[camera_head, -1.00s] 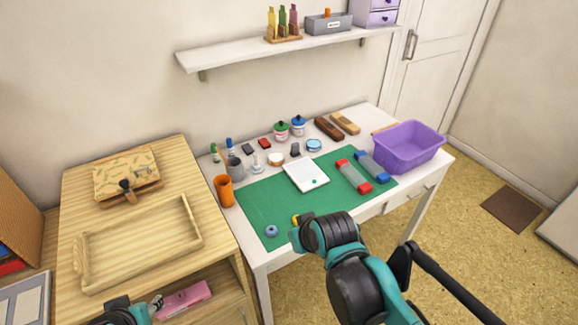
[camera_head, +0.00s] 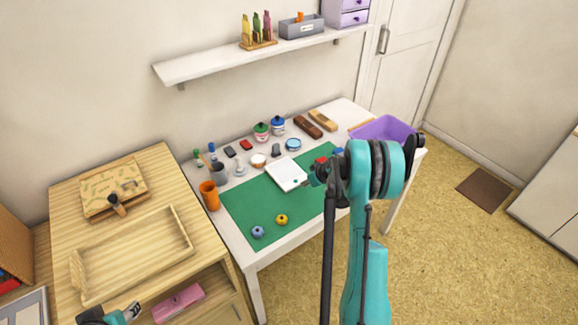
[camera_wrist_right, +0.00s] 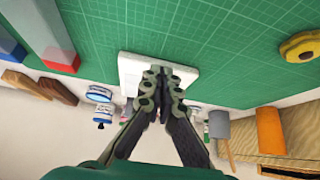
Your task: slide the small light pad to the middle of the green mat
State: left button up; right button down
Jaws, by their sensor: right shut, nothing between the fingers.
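The small light pad (camera_head: 286,174) is a white square lying flat at the back edge of the green mat (camera_head: 250,205), partly on it. It has a small green dot near its front right corner. My right gripper (camera_head: 309,181) is shut and empty, with its tips at the pad's right front side. In the right wrist view the shut fingers (camera_wrist_right: 160,72) overlap the pad (camera_wrist_right: 130,68) and hide part of it; I cannot tell whether they touch. My left gripper (camera_head: 130,311) is at the bottom left, away from the mat; its jaws are unclear.
A blue knob (camera_head: 257,232) and a yellow one (camera_head: 281,219) sit on the mat's front left. An orange cup (camera_head: 209,195) stands at its left. Red and blue-ended bars are right of the pad, mostly behind my arm. Several jars and stamps line the back. The mat's middle is clear.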

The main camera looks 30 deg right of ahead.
aim_at(286, 171)
jog(key=shift+w+d+f, duration=0.1)
jog(key=shift+d+f, duration=0.15)
jog(key=shift+f, duration=0.1)
jog(key=shift+w+f, duration=0.1)
jog(key=shift+w, duration=0.2)
jog(key=w+b, duration=0.1)
jog(key=w, duration=0.2)
jog(key=w+a+b, duration=0.1)
jog(key=w, duration=0.3)
jog(key=w+b, duration=0.1)
jog(key=w, duration=0.3)
jog(key=shift+a, duration=0.2)
jog(key=shift+w+f+b, duration=0.1)
jog(key=shift+f+b, duration=0.25)
jog(key=shift+f, duration=0.3)
jog(key=shift+b, duration=0.3)
jog(key=s, duration=0.6)
jog(key=s+d, duration=0.1)
jog(key=s, duration=0.2)
jog(key=shift+s+f+b, duration=0.1)
jog(key=shift+s+b, duration=0.05)
jog(key=shift+b, duration=0.15)
